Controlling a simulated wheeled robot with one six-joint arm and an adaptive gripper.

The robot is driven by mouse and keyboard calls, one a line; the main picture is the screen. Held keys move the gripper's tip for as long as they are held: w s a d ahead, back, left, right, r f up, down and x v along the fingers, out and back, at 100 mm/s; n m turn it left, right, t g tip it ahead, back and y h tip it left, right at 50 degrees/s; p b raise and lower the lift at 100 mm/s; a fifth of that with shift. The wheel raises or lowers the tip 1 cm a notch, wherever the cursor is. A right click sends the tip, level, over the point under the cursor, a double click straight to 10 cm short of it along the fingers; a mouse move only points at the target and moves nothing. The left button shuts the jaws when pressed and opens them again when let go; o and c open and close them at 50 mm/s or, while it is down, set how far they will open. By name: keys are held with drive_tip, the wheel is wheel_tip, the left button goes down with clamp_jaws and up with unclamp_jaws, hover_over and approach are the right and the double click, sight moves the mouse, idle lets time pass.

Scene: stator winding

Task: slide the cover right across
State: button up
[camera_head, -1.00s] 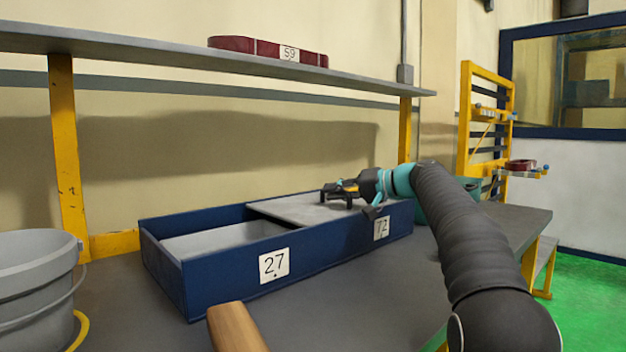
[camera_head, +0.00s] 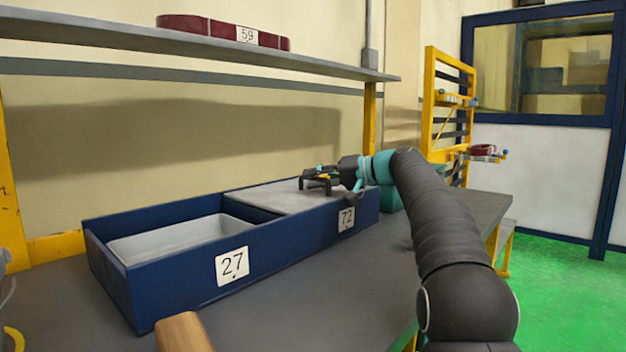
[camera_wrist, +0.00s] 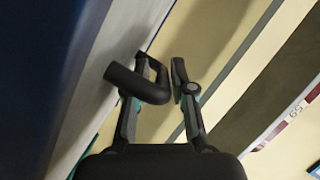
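The cover (camera_head: 270,198) is a flat grey plate on the right part of a long blue box (camera_head: 290,248). The box's left part is open and shows a pale grey inside (camera_head: 180,238). My gripper (camera_head: 318,178) is low over the cover, at its black handle. The wrist view shows the curved black handle (camera_wrist: 138,83) overlapping the left finger. A narrow gap shows between the handle and the right fingertip of my gripper (camera_wrist: 166,78). The handle's full contact with the fingers is hidden.
The box carries labels 27 (camera_head: 232,265) and 72 (camera_head: 346,218) and stands on a grey bench (camera_head: 330,290). A shelf (camera_head: 200,50) with a dark red part (camera_head: 205,27) runs above. A wooden handle (camera_head: 183,333) lies in front. A yellow rack (camera_head: 440,110) stands right.

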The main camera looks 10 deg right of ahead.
drive_tip(key=v, duration=1.2)
drive_tip(key=shift+a, duration=0.1)
